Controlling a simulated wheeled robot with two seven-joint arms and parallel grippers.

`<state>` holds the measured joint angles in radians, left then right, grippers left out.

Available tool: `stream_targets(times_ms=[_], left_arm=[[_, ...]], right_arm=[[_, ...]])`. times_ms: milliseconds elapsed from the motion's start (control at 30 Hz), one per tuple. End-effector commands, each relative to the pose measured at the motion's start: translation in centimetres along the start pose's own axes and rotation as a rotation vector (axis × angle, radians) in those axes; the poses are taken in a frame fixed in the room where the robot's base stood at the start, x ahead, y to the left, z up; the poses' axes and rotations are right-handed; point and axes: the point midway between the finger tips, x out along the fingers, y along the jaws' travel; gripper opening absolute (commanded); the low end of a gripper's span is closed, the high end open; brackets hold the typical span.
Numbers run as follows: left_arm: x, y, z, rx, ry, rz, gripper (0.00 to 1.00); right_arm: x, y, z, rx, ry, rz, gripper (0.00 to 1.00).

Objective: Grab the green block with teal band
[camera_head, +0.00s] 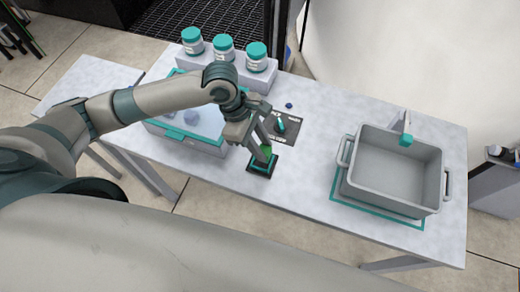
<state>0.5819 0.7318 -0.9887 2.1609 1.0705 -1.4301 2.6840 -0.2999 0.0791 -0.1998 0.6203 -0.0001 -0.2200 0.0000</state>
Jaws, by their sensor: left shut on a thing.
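The green block (266,151) is at the black square base with a teal edge (261,168), near the front middle of the table. Its teal band cannot be made out clearly. My left gripper (263,154) reaches down from the upper left and is shut on the green block, with the fingers hiding part of it. I cannot tell whether the block touches the base or is held just above it. My right gripper is not in view.
A grey tote (393,209) stands on a teal-outlined area at the right. A teal-rimmed container (183,135) is left of the gripper. Jars with teal lids (224,48) stand on a white block at the back. A dark plate (291,133) with a teal piece lies behind the gripper.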

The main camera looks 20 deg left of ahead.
Motion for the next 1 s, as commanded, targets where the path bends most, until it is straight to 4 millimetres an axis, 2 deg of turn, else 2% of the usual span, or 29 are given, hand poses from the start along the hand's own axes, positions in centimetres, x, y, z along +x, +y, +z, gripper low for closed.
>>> stream_targets(times_ms=[33, 300, 500, 700, 1000], left_arm=[[0.1, -0.8, 1.3, 0.008, -0.006, -0.004, 0.06], [-1.3, -3.6, 6.6, 0.008, -0.008, -0.002, 0.06], [-2.0, -5.2, 9.5, 0.004, -0.006, -0.003, 0.06], [-2.4, -5.9, 10.7, 0.003, -0.003, -0.003, 0.06], [-2.4, -6.0, 10.9, 0.002, -0.002, -0.003, 0.06]], right_arm=[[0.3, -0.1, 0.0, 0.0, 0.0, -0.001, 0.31], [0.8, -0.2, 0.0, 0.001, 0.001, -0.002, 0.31], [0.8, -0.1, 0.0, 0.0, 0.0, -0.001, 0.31], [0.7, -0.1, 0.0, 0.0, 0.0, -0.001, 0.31], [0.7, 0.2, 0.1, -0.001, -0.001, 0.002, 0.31]])
